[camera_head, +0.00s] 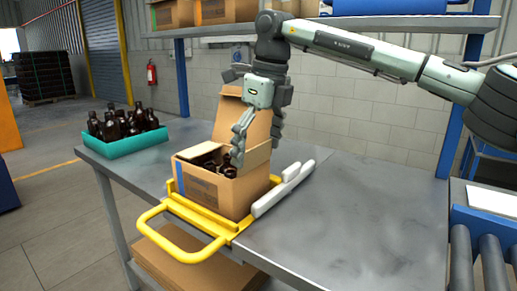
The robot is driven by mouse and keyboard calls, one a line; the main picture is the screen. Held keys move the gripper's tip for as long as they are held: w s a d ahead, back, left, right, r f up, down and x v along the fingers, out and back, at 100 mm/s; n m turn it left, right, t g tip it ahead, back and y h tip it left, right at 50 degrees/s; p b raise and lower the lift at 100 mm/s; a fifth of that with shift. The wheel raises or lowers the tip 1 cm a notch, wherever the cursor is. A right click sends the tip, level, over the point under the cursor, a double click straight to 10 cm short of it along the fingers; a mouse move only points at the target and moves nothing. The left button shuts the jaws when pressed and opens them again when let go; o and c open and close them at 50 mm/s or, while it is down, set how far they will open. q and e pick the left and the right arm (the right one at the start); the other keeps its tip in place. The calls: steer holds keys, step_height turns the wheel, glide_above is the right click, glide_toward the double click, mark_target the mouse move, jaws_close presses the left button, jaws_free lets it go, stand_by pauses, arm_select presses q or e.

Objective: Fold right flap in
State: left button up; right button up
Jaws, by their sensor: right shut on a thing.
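An open cardboard box (211,190) stands on the yellow fixture, with dark amber bottles (228,170) inside. A tall cardboard flap (229,107) stands up at the back of the box. A lower flap (258,157) shows along its right side. My right gripper (257,150) points down over the box, one finger in front of the raised cardboard and the other at its right edge. It is shut on cardboard of the box; its fingers partly hide which flap is pinched. My left gripper is out of view.
The yellow fixture (166,208) has a looped handle at the front and a pale grey bar (284,188) right of the box. A teal tray (124,145) of amber bottles stands at left. The grey table (345,215) is clear at right, before a roller conveyor (490,262).

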stand_by(0.4)
steer(key=o, duration=0.8)
steer(key=r, duration=0.4)
steer(key=d+r, duration=0.1)
steer(key=r, duration=0.3)
steer(key=s+r, duration=0.1)
steer(key=r, duration=0.2)
steer(key=shift+s+d+r, duration=0.1)
steer(key=shift+d+r, duration=0.2)
steer(key=shift+r, duration=0.1)
